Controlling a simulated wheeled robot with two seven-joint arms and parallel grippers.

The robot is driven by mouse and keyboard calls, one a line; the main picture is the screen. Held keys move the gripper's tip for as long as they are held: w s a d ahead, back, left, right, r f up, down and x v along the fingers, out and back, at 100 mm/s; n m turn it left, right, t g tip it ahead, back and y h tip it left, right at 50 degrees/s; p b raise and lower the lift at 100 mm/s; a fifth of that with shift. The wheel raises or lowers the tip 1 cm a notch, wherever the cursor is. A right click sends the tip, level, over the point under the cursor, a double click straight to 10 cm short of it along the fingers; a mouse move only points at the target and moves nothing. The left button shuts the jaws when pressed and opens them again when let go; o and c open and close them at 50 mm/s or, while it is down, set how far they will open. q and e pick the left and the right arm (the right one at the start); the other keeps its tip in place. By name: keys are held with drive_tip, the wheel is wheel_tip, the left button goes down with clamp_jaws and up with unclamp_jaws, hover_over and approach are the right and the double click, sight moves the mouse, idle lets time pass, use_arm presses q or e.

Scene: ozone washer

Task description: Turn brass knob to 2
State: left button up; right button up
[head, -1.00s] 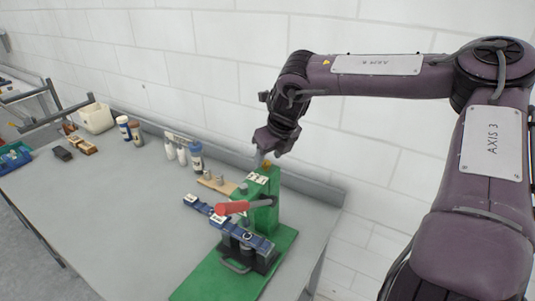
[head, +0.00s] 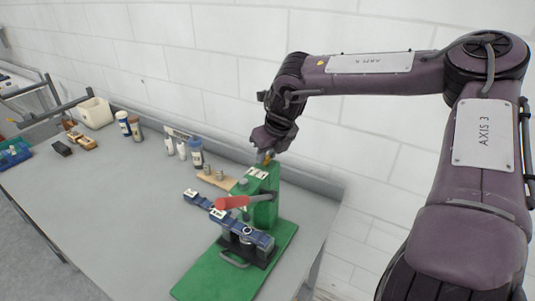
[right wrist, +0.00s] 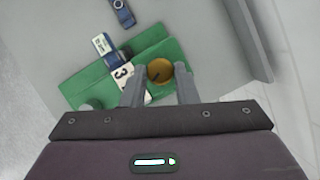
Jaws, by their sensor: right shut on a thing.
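The brass knob (right wrist: 159,70) sits on top of the green press (head: 262,211), with a dark line across its face. In the right wrist view my right gripper (right wrist: 160,76) has one finger on each side of the knob and is shut on it. In the head view the right gripper (head: 265,155) reaches down to the press top from above and largely covers the knob. Which number the knob points to, I cannot tell. My left gripper is not in view.
A red-handled lever (head: 232,202) and a blue bar (head: 203,199) are at the press front. A wooden block with metal pieces (head: 216,181) and several bottles (head: 196,152) stand behind left. A white wall closes the back. The grey table's left front is clear.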

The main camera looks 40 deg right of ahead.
drive_tip(key=m+b, duration=0.1)
drive_tip(key=m+h+b, duration=0.1)
drive_tip(key=b, duration=0.1)
drive_tip(key=shift+a+f+m, duration=0.1)
drive_tip(key=shift+f+m, duration=0.15)
drive_tip(key=shift+m, duration=0.15)
drive_tip(key=shift+r+m+h+b, duration=0.2)
drive_tip(key=shift+m+h+b, duration=0.1)
drive_tip(key=shift+m+b, duration=0.35)
drive_tip(key=shift+g, duration=0.3)
drive_tip(key=o, duration=1)
drive_tip(key=shift+r, duration=0.15)
